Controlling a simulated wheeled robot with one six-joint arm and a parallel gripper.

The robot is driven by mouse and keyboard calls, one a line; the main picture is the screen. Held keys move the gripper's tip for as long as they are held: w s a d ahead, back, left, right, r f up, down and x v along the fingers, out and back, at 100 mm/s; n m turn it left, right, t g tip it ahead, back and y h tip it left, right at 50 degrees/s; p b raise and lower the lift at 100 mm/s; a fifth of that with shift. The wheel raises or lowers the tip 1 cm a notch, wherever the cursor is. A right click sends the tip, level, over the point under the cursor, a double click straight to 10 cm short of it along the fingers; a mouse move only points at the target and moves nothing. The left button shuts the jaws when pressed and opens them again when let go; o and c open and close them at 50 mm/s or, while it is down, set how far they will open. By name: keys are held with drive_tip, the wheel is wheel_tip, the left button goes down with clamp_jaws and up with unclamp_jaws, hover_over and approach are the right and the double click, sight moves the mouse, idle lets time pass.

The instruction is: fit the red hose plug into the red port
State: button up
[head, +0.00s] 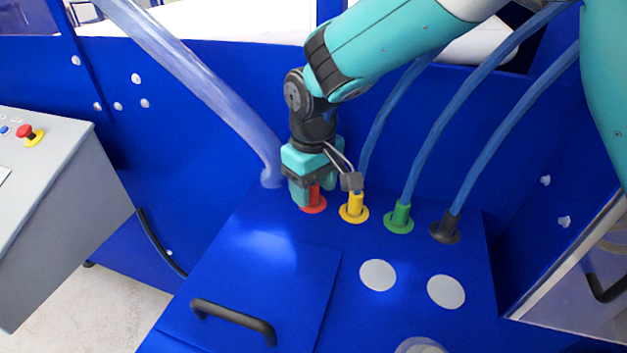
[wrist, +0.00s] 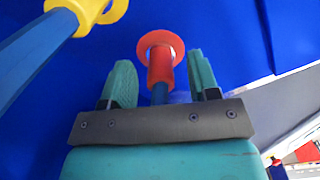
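The red hose plug (wrist: 160,68) shows in the wrist view in line with the red port (wrist: 151,40), a red ring on the blue panel. Its lower end meets the ring, and a short piece of blue hose (wrist: 159,93) shows behind it. How deep it sits I cannot tell. My gripper (wrist: 160,62) is open, with one teal finger on each side of the plug and a visible gap on both sides. In the head view my gripper (head: 314,188) points down over the red port (head: 313,207) and hides most of the plug.
The yellow plug (head: 355,205) stands close to the right of my gripper, then the green (head: 399,218) and black (head: 446,229) plugs, each with a blue hose rising. A thick translucent hose (head: 200,80) runs on the left. A black handle (head: 233,320) lies in front.

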sight(313, 185)
drive_tip(key=shift+f, duration=0.65)
wheel_tip(313, 185, up, 9)
drive_tip(key=p, duration=0.7)
drive_tip(key=shift+r, duration=0.2)
drive_tip(key=shift+f, duration=0.1)
